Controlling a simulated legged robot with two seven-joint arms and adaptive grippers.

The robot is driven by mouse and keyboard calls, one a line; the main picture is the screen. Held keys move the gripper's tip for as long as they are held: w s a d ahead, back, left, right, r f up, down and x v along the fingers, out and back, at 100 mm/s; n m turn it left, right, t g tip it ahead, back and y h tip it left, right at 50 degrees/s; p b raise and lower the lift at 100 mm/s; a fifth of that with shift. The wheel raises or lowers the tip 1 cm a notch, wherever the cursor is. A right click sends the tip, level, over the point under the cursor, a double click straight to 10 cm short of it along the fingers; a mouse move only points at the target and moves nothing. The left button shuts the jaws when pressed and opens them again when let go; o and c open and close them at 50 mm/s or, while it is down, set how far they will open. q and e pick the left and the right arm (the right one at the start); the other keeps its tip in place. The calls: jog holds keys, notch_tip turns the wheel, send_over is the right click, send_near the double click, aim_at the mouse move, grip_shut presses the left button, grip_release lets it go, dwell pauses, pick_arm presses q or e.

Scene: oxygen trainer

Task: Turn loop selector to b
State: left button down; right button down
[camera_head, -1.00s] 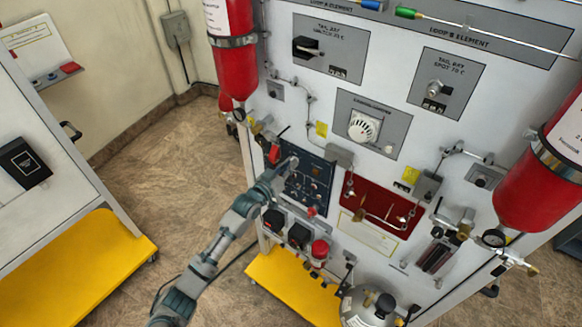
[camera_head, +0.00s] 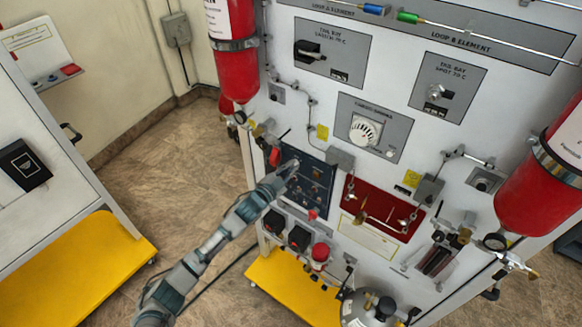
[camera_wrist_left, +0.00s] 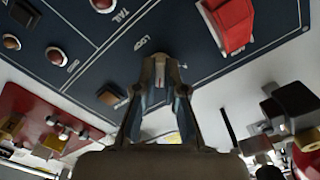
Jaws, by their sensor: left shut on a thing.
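The dark blue control panel (camera_head: 318,187) is on the lower left of the white trainer board. My left gripper (camera_head: 291,167) reaches its upper left part from below left. In the left wrist view, my left gripper (camera_wrist_left: 160,85) has both fingers closed around a small knob, the loop selector (camera_wrist_left: 160,62), just below the printed word LOOP. The fingers hide most of the knob, so its pointing direction cannot be read. In the head view the knob is hidden behind the gripper. My right gripper is in neither view now.
A red switch guard (camera_wrist_left: 232,22) is close to the gripper on the same panel. Red cylinders (camera_head: 233,70) flank the board. A dark red panel (camera_head: 382,208) lies right of the blue one. A yellow base (camera_head: 293,285) juts out below. Open floor lies to the left.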

pick_arm(q)
jog(key=shift+s+d+m, duration=0.15)
jog(key=shift+m, duration=0.45)
jog(key=c, duration=1.4)
grip_release()
jog(key=shift+o, duration=0.8)
jog(key=shift+s+r, duration=0.15)
jog(key=shift+s, duration=0.1)
jog(key=v, duration=1.2)
jog(key=shift+a, duration=0.2)
jog(key=shift+d, duration=0.15)
